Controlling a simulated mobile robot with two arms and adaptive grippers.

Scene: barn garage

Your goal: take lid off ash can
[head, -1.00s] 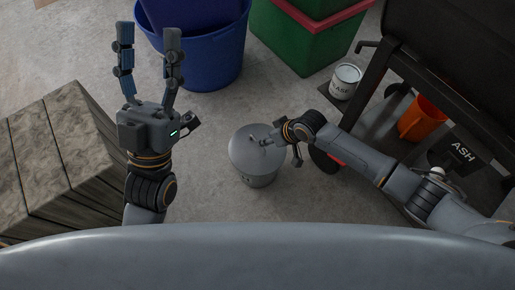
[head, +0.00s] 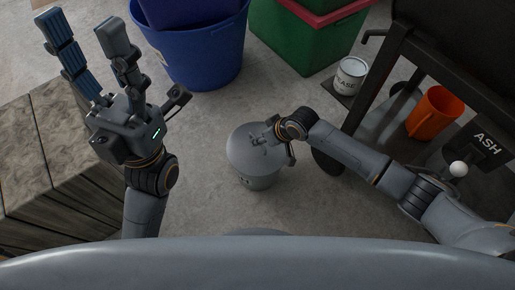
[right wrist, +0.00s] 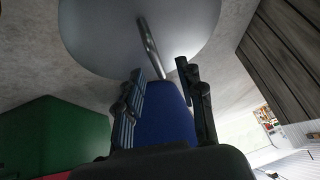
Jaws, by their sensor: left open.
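The ash can (head: 260,182) is a small grey metal bucket standing on the concrete floor in the middle of the head view. Its round grey lid (head: 243,158) sits on top. My right gripper (head: 263,138) is over the lid at its handle, partly hidden by its own wrist. In the right wrist view the lid (right wrist: 95,30) fills the top, and its bar handle (right wrist: 150,45) reaches down between the spread fingers of the right gripper (right wrist: 162,68). I cannot tell whether they touch it. My left gripper (head: 82,28) is open and empty, over the floor at the upper left.
A wooden crate (head: 50,165) stands at the left. A blue bucket (head: 195,55) and a green box (head: 285,40) are at the back. A dark cart (head: 410,65) with an orange cup (head: 434,113) and a labelled tin (head: 350,77) is at the right.

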